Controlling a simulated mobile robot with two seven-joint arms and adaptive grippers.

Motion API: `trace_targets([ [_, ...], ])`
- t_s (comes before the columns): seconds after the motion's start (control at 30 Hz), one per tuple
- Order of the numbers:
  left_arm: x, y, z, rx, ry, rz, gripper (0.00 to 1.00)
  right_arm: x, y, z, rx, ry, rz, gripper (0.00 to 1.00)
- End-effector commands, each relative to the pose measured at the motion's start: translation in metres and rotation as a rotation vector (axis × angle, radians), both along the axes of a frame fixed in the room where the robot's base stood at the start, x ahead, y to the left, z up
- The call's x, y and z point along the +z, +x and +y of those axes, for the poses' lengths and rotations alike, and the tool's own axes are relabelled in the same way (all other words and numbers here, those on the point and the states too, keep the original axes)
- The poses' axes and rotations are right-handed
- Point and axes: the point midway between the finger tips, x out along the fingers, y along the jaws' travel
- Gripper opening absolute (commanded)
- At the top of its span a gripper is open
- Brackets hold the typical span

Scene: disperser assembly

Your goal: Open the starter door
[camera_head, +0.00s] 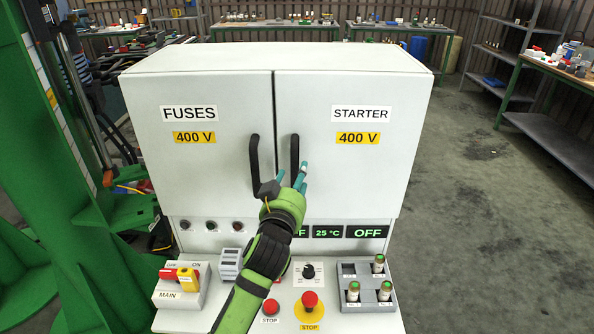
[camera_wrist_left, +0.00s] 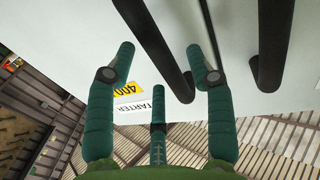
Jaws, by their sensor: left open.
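The white cabinet's starter door (camera_head: 350,175) is the right one and is closed, with STARTER and 400 V labels. Its black vertical handle (camera_head: 295,152) stands near the middle seam. My left gripper (camera_head: 292,178) is open at the lower end of this handle, its teal fingers pointing up. In the left wrist view, the starter handle (camera_wrist_left: 160,45) appears between the spread fingers of the left gripper (camera_wrist_left: 160,60). I see no grip on it; whether the fingers touch it is unclear. My right gripper is not in view.
The fuses door (camera_head: 200,175) is closed, with its handle (camera_head: 254,165) just left of my gripper. Below are displays reading OFF, a red emergency stop (camera_head: 310,300), a MAIN switch (camera_head: 182,280) and a rack of green-topped fuses (camera_head: 366,288). Floor to the right is clear.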

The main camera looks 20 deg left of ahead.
Motion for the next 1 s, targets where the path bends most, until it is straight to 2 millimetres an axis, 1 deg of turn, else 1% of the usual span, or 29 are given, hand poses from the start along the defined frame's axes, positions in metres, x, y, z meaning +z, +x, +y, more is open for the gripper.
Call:
trace_targets([
  [0.03,0.002,0.007,0.001,0.000,0.002,0.000,0.54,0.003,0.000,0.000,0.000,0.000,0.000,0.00],
  [0.1,0.001,0.014,0.001,0.001,0.002,0.001,0.54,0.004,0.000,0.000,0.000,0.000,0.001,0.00],
  [0.2,0.001,0.021,0.002,0.000,0.001,0.000,0.54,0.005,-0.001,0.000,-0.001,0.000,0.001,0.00],
  [0.53,-0.001,0.024,0.002,0.000,0.001,0.001,0.54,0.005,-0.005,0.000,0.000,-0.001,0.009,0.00],
  [0.57,-0.001,0.024,0.002,0.000,0.001,0.001,0.42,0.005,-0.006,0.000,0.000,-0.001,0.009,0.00],
  [0.6,-0.001,0.024,0.002,0.000,0.001,0.001,0.26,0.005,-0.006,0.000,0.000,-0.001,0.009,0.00],
  [0.67,-0.001,0.024,0.002,0.000,0.001,0.001,0.02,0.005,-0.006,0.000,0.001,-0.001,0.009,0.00],
  [0.7,-0.001,0.024,0.002,0.000,0.001,0.001,0.00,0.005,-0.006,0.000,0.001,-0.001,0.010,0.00],
  [1.0,-0.001,0.022,0.002,0.009,-0.001,0.001,0.00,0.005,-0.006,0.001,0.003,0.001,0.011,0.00],
])
